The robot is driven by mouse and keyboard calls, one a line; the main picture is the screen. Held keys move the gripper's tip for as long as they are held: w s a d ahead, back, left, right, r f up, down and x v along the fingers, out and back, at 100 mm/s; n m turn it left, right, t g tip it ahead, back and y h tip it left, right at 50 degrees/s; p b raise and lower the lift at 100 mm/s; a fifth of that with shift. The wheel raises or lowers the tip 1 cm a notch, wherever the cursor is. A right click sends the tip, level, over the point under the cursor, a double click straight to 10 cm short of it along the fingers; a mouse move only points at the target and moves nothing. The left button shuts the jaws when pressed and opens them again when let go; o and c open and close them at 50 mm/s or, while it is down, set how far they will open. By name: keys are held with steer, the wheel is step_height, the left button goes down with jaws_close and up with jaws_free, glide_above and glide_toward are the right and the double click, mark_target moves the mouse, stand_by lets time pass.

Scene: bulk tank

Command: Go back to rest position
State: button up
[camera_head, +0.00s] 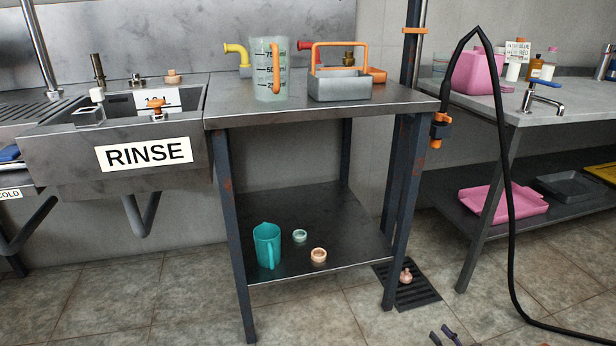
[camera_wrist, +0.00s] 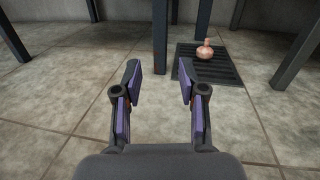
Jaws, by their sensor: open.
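My gripper (camera_wrist: 160,85) is open and empty in the wrist view, with its purple-padded fingers apart above the tiled floor. In the head view only the tips of my gripper (camera_head: 445,336) show at the bottom edge, right of centre. A small copper-coloured stopper-like object (camera_wrist: 205,50) lies on the dark floor grate (camera_wrist: 190,75), ahead and to the right of my fingers. The object also shows in the head view (camera_head: 406,276). Nothing is between my fingers.
A steel table (camera_head: 215,116) holds a clear jug (camera_head: 270,80) and a grey caddy (camera_head: 340,88); its lower shelf has a teal jug (camera_head: 267,246) and two small rings. A RINSE sink (camera_head: 60,150) is left. A black hose (camera_head: 508,200) hangs right. The front floor is clear.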

steer(key=w+a+r+n+g+y+p, duration=0.1)
steer(key=a+r+n+g+y+p, duration=0.15)
steer(key=a+r, duration=0.5)
steer(key=w+a+r+n+g+y+p, duration=0.2)
steer(key=a+r+n+y+p, duration=0.15)
steer(key=r, duration=0.75)
steer(key=w+a+r+n+g+y+p, duration=0.1)
steer(key=a+r+n+g+y+p, duration=0.15)
steer(key=a+r, duration=0.5)
steer(key=s+a+r+n+g+p, duration=0.45)
steer(key=a+r, duration=0.25)
steer(key=r, duration=0.5)
steer(key=s+a+r+n+g+p, duration=0.4)
steer(key=s+a+r+p, duration=0.15)
steer(key=r, duration=0.65)
steer(key=s+a+r+n+g+h+p, duration=0.3)
steer(key=s+r+n+p, duration=0.15)
steer(key=s+r, duration=0.45)
steer(key=s+a+r+n+g+h+p, duration=0.35)
steer(key=s+r+p, duration=0.25)
steer(key=s+r, duration=0.3)
steer(key=s+d+r+n+t+h+p, duration=0.1)
steer(key=s+d+r+n+h+p, duration=0.2)
steer(key=s+d+r+h+p, duration=0.1)
steer(key=s+d+r+n+t+h+p, duration=0.2)
steer(key=s+d+r+p, duration=0.4)
steer(key=s+r, duration=0.5)
steer(key=s+n+h+p, duration=0.1)
steer(key=h+p, duration=0.1)
steer(key=shift+d+h+p, duration=0.4)
